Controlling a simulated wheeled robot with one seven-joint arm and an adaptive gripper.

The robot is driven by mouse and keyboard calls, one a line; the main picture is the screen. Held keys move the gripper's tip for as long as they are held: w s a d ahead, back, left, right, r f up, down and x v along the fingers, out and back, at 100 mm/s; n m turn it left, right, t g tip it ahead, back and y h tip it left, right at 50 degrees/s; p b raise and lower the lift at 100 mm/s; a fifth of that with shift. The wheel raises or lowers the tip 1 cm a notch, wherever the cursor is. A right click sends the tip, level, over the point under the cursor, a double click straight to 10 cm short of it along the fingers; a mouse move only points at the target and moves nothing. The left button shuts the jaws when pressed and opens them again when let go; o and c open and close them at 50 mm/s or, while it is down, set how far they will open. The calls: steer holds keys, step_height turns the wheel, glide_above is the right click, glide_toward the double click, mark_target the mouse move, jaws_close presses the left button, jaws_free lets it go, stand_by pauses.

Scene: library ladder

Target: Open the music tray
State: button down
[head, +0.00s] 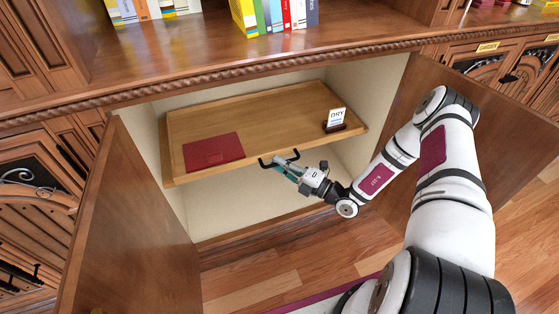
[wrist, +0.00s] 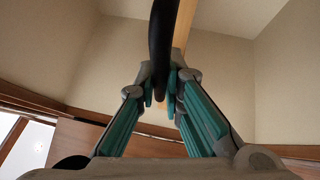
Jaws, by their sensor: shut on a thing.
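The music tray (head: 250,108) is a light wooden pull-out board inside the open cabinet. A dark red folder (head: 213,151) lies on its left part. A small card marked DRY (head: 336,117) stands in a dark holder at its right. A black bar handle (head: 280,159) is on the tray's front edge. My gripper (head: 276,165) is at this handle, with its teal fingers closed around it. In the wrist view the black handle (wrist: 160,45) runs down between the fingertips (wrist: 161,85). The tray's edge (wrist: 183,22) shows behind the handle.
The left cabinet door (head: 130,235) and right cabinet door (head: 440,135) both stand open, the right one close behind my arm. Books (head: 275,15) stand on the shelf above. The wooden floor (head: 300,255) before the cabinet is clear.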

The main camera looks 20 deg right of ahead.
steer(key=s+d+p, duration=0.1)
steer(key=s+p, duration=0.3)
steer(key=s, duration=2.2)
steer(key=shift+d, duration=0.3)
steer(key=c, duration=2)
jaws_free()
steer(key=shift+o, duration=0.2)
steer(key=v, duration=1.2)
